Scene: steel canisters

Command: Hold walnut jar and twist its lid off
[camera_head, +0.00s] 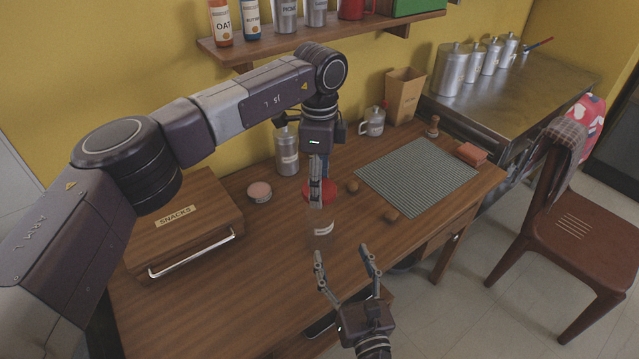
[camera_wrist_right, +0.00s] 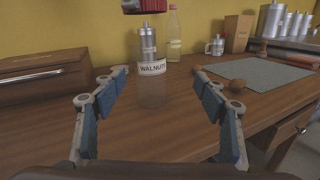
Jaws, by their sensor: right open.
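The walnut jar (camera_head: 323,229) is clear glass and stands on the table below the left arm. Its label reads WALNUTS in the right wrist view (camera_wrist_right: 152,68).
A snacks box (camera_head: 185,222) and a pink-topped tin (camera_head: 259,191) are left of the jar. A steel canister (camera_head: 287,158) stands behind. Small brown round objects (camera_head: 391,215) and a grey-green mat (camera_head: 417,177) are to the right. The front left table is clear.

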